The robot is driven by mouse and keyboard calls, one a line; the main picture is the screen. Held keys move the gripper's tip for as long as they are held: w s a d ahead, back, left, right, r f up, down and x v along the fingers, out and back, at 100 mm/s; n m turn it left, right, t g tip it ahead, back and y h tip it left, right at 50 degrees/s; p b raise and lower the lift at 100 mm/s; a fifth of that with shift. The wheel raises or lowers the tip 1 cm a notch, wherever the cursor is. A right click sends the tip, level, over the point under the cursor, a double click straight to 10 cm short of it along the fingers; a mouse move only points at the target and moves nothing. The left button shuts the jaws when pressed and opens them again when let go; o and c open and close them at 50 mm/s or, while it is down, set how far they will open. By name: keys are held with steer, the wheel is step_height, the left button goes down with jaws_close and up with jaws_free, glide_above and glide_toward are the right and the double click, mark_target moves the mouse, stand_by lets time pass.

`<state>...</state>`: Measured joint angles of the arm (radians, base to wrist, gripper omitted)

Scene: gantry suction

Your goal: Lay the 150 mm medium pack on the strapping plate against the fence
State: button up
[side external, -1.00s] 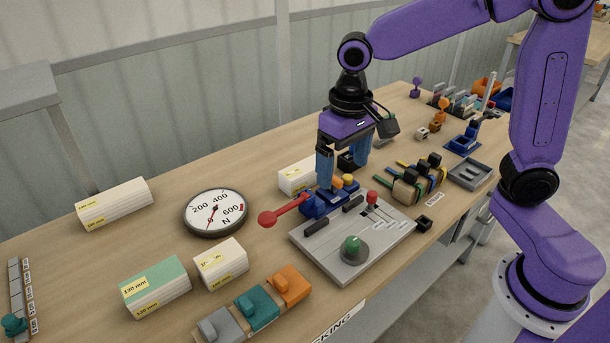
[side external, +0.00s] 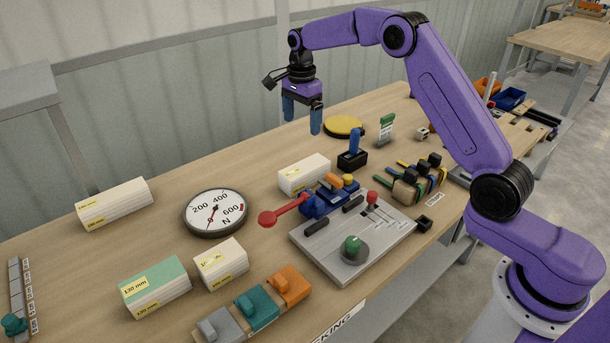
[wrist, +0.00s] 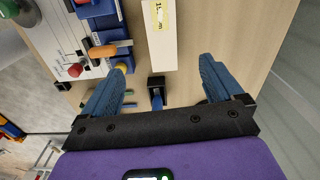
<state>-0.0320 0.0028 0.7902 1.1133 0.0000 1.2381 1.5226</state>
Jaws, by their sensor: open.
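Several paper packs lie on the bench; most labels are too blurred to read surely. A white pack (side external: 304,176) lies behind the blue strapping device (side external: 318,203); in the wrist view the pack (wrist: 161,50) shows a partly legible yellow label. Other packs are a long white one (side external: 114,204), a green-topped one (side external: 155,288) marked 130 mm, and a short white one (side external: 221,264). The grey plate (side external: 330,245) carries black bars, a green knob and a red-tipped lever; I cannot tell which part is the fence. My gripper (side external: 302,116) is open and empty, raised behind the white pack.
A round force dial (side external: 215,212) stands left of the device, whose red-ended lever (side external: 268,218) sticks out left. A blue-handled block (side external: 352,157), a yellow disc (side external: 344,127) and a green-topped card (side external: 387,127) stand behind. Bench between dial and long pack is clear.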

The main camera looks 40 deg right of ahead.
mark_target(305, 166)
steer(key=shift+m, duration=0.4)
steer(key=f, duration=0.6)
steer(key=d+f, duration=0.1)
steer(key=f, duration=1.1)
steer(key=shift+w+d, duration=0.15)
steer(key=shift+d, duration=0.05)
steer(key=shift+c, duration=0.3)
steer(key=shift+r, duration=0.1)
steer(key=c, duration=1.3)
steer(key=shift+o, duration=0.2)
step_height(305, 166, up, 16)
steer(key=r, duration=0.1)
steer(key=s+a, duration=0.3)
steer(key=s, duration=0.8)
steer(key=s+a, duration=0.2)
steer(key=s, duration=0.8)
steer(key=shift+s+a+f, duration=0.1)
steer(key=shift+s+f, duration=0.05)
steer(key=shift+f, duration=1.35)
steer(key=shift+s+f, duration=0.15)
steer(key=shift+f, duration=1.3)
